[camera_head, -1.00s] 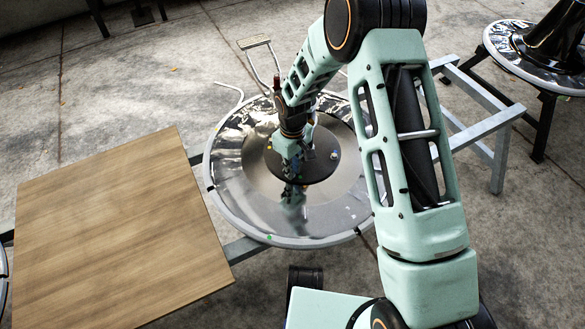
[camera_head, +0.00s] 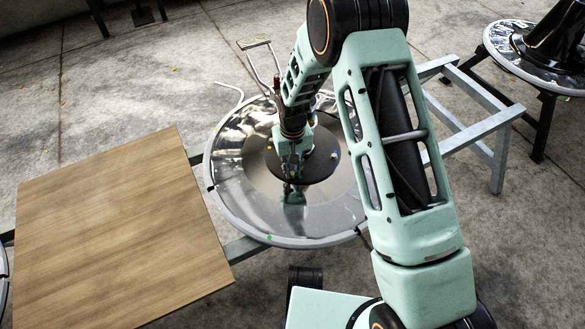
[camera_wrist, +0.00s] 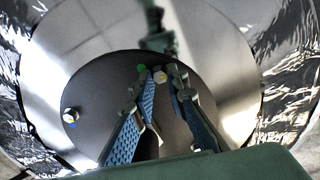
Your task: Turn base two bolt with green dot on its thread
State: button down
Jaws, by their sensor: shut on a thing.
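The round chair base (camera_head: 222,205) has a shiny metal dish and a dark centre plate (camera_head: 318,170). The dark plate (camera_wrist: 100,85) also shows in the wrist view. A green dot (camera_wrist: 141,68) sits on it, beside a pale bolt head (camera_wrist: 160,77) between my fingertips. My gripper (camera_wrist: 158,84) is closed around this bolt, its blue-padded fingers reaching down to the plate. In the head view my gripper (camera_head: 290,170) is over the plate and hides the bolt. Another bolt (camera_wrist: 70,115) with a blue mark stands at the plate's left. The bolt's thread is hidden.
A wooden board (camera_head: 115,235) lies left of the base. A grey metal frame (camera_head: 485,130) extends to the right. Another base (camera_head: 545,70) stands at the upper right. A green dot (camera_head: 269,237) marks the front rim.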

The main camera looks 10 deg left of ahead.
aim_at(293, 173)
dwell(0.3)
jog(key=c, duration=1.9)
grip_release()
notch_tip(293, 173, up, 12)
